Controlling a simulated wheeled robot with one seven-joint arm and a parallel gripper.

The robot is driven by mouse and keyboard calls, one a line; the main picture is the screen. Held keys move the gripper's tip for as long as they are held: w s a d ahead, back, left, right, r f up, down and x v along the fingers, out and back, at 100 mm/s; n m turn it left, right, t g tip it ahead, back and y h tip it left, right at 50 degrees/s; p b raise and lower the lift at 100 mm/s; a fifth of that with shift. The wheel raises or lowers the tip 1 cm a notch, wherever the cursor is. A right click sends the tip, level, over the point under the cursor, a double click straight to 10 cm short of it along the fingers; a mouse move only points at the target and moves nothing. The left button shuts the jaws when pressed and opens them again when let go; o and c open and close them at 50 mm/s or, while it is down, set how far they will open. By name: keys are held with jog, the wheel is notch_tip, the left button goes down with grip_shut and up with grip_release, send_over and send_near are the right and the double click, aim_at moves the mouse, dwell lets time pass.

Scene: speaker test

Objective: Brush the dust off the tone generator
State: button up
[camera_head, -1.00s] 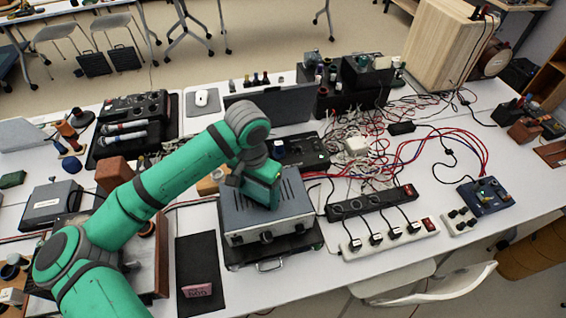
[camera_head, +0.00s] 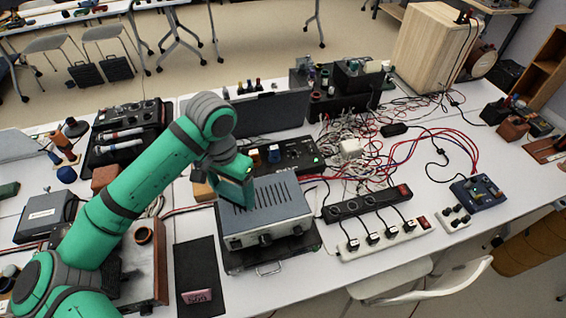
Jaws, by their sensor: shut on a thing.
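The tone generator, which I take to be the grey metal box with dark knobs on its front (camera_head: 285,207), sits on a dark case on the white table. My gripper (camera_head: 238,203) is over the left part of its top and hides that part. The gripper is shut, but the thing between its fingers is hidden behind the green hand. I cannot make out a brush or any dust on the box. I cannot tell whether the held thing touches the top.
A dark panel with coloured knobs (camera_head: 303,156) stands right behind the box. A power strip with plugs (camera_head: 382,240) and tangled cables lie to the right. A black mat (camera_head: 195,258) with a pink block (camera_head: 197,297) lies at the front left.

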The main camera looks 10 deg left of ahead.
jog(key=shift+w+d+r, duration=0.15)
jog(key=shift+r, duration=0.65)
jog(key=shift+s+r, duration=0.2)
jog(key=shift+r, duration=0.95)
